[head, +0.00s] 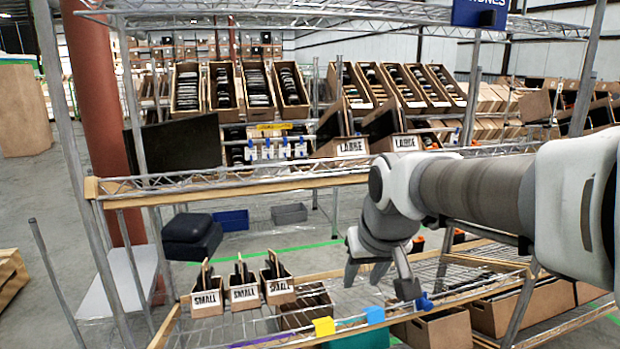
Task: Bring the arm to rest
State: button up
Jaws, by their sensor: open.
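My arm reaches in from the right edge, and my gripper (380,287) hangs at its end, pointing down. The gripper's fingers are spread apart with nothing seen between them. It is over the lower wire shelf (440,272), in front of and below the upper shelf edge. One fingertip shows close to a small blue clip on the shelf's front side; I cannot tell whether they touch.
Several cartons labelled SMALL (244,292) stand left on the lower shelf. Tilted cartons labelled LARGE (351,146) stand on the upper shelf (240,180). A yellow tag (324,327) and a blue tag (375,315) sit at the lower front edge. Metal posts frame the rack.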

jog(key=s+d+r+p, duration=0.1)
jog(key=s+d+p, duration=0.1)
jog(key=s, duration=0.6)
jog(key=s+d+r+m+p, duration=0.1)
jog(key=s+d+p, duration=0.1)
jog(key=s, duration=0.6)
jog(key=shift+s+d+r+m+h, duration=0.3)
jog(key=shift+s+d+r+h, duration=0.1)
jog(key=shift+d, duration=0.3)
